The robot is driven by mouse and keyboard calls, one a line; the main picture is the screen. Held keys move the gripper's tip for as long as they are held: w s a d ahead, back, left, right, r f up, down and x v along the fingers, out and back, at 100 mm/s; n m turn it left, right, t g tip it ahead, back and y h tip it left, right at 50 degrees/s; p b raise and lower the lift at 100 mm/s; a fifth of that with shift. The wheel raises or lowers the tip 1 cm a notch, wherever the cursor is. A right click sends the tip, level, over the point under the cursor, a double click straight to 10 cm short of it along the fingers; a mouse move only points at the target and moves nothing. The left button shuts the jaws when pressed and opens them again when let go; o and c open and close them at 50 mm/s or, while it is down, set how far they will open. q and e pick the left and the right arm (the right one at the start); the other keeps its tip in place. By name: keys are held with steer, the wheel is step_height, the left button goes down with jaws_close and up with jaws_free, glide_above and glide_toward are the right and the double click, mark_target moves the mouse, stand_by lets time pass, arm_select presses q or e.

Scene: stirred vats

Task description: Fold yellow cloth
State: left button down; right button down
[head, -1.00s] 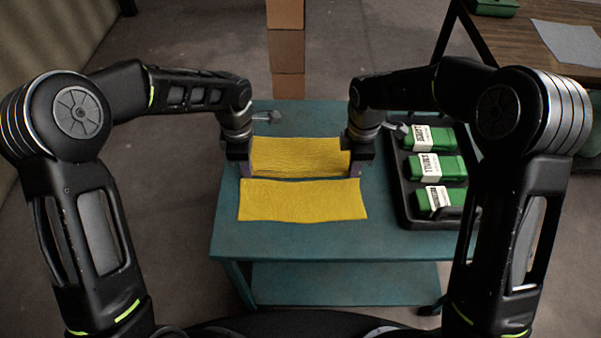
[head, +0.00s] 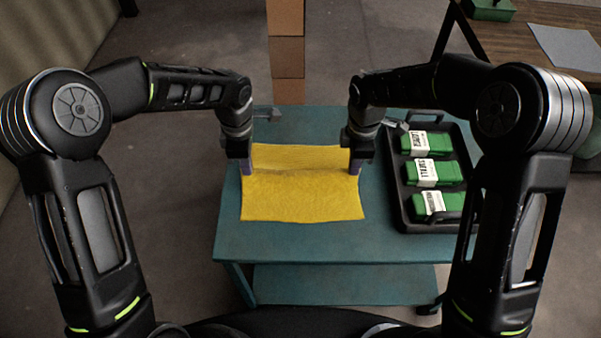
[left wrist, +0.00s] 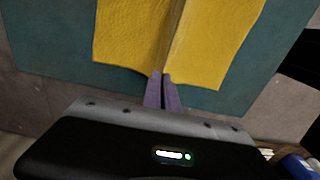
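The yellow cloth (head: 303,195) lies on the teal table with a ridge across it from side to side. Its near part is flat, and a paler far part stands behind the ridge. My left gripper (head: 246,168) is at the cloth's left edge, at the ridge. In the left wrist view its purple fingers (left wrist: 162,88) are close together on the end of the ridge in the cloth (left wrist: 205,45). My right gripper (head: 355,166) is at the right edge, its fingers seemingly closed on the cloth; the grip itself is small in view.
The teal table (head: 320,243) is bare in front of the cloth. A black tray (head: 399,208) with several green labelled packs (head: 442,173) stands at the right. Stacked brown boxes (head: 287,55) stand behind the table. A wooden table (head: 510,45) is at the far right.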

arm_select(q)
steer(key=shift+r+p, duration=0.35)
steer(key=shift+r, duration=0.3)
arm_select(e)
steer(key=shift+r, duration=0.65)
